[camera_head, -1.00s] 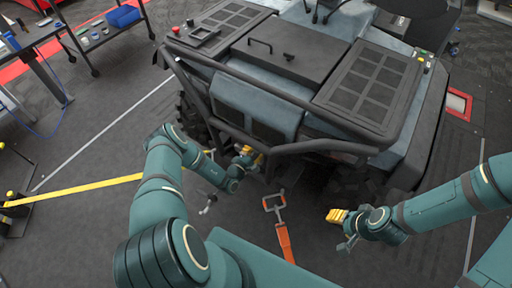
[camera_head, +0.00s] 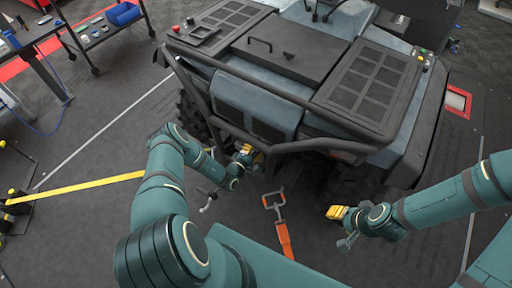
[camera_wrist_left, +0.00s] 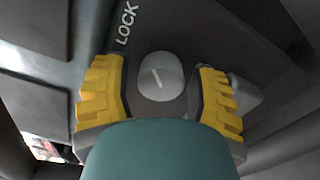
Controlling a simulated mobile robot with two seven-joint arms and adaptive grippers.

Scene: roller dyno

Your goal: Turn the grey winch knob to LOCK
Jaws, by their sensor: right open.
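The grey winch knob (camera_wrist_left: 169,89) shows in the left wrist view, with a short white mark on its face slanting from upper left to lower right. The word LOCK (camera_wrist_left: 125,24) is printed on the dark panel up and left of the knob. My left gripper (camera_wrist_left: 160,96) has its yellow fingers on either side of the knob, with a visible gap on each side. In the head view my left gripper (camera_head: 249,157) is at the vehicle's front bumper, and the knob cannot be made out there. My right gripper (camera_head: 337,213) is open and empty, low in front of the vehicle.
The vehicle (camera_head: 290,50) has a black tubular bumper (camera_head: 330,147) above my left gripper. An orange strap (camera_head: 283,237) lies on the floor between my arms. A yellow strap (camera_head: 90,186) stretches to the left. A cart (camera_head: 105,35) stands at the back left.

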